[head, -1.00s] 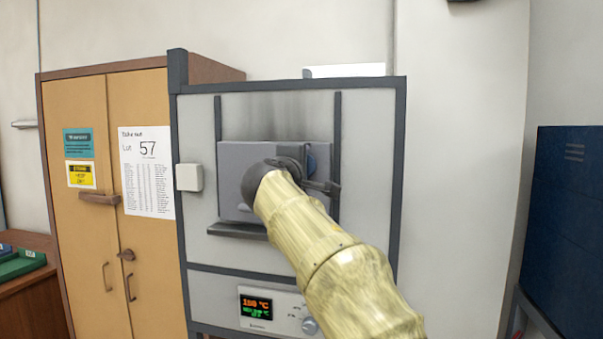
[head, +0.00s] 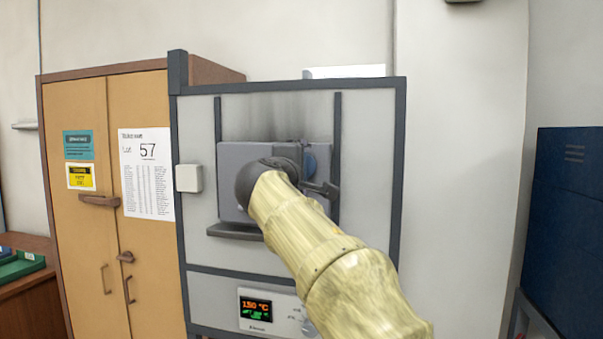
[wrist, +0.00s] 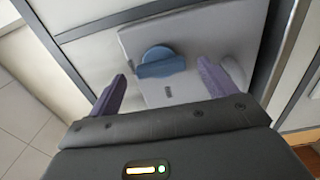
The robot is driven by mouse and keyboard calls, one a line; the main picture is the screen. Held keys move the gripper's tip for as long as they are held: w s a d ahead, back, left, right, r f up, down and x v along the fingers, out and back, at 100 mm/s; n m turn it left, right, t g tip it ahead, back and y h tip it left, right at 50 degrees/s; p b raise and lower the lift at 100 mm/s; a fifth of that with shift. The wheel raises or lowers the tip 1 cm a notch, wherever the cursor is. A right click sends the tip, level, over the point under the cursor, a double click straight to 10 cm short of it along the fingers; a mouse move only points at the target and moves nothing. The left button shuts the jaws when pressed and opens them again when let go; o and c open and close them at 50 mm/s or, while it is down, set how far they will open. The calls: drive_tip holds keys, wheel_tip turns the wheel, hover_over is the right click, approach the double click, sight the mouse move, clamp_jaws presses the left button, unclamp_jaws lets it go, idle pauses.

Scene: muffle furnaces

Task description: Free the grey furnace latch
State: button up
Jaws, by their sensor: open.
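A blue round latch with a raised grip bar (wrist: 161,62) is on the door in the wrist view. Whether the fingers touch the door is unclear.
A display panel (head: 257,309) with a knob sits below the door and reads about 150 °C. A tan cabinet (head: 80,230) stands at left, a dark blue cabinet (head: 565,220) at right. A ledge (head: 232,231) juts below the door.

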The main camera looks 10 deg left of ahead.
drive_tip(key=s+b, duration=0.4)
drive_tip(key=s, duration=1.1)
drive_tip(key=shift+s+a+b, duration=0.25)
drive_tip(key=shift+s+b, duration=0.05)
drive_tip(key=shift+s, duration=0.05)
drive_tip(key=shift+f, duration=0.15)
drive_tip(key=w+d+f+m+g, duration=0.1)
drive_tip(key=w+d+f+g, duration=0.15)
drive_tip(key=f, duration=0.55)
drive_tip(key=w+d+f+g, duration=0.2)
drive_tip(key=w+d+f, duration=0.15)
drive_tip(key=f, duration=0.45)
drive_tip(key=d+f+m+g, duration=0.25)
drive_tip(key=d+f, duration=0.25)
drive_tip(key=f, duration=0.4)
drive_tip(key=d+f+m+g, duration=0.25)
drive_tip(key=d+f, duration=0.25)
drive_tip(key=f, duration=0.4)
drive_tip(key=s+d+f+m+g, duration=0.3)
drive_tip(key=s+d+f+m, duration=0.3)
drive_tip(key=s+d+f, duration=0.4)
drive_tip(key=s+d+f+m+g, duration=0.3)
drive_tip(key=s+d+f+m, duration=0.2)
drive_tip(key=s+f, duration=0.5)
wheel_tip(320, 180, up, 13)
drive_tip(key=w+p, duration=0.2)
drive_tip(key=p, duration=1.2)
drive_tip(key=shift+w+y, duration=0.2)
drive_tip(key=shift+y, duration=0.1)
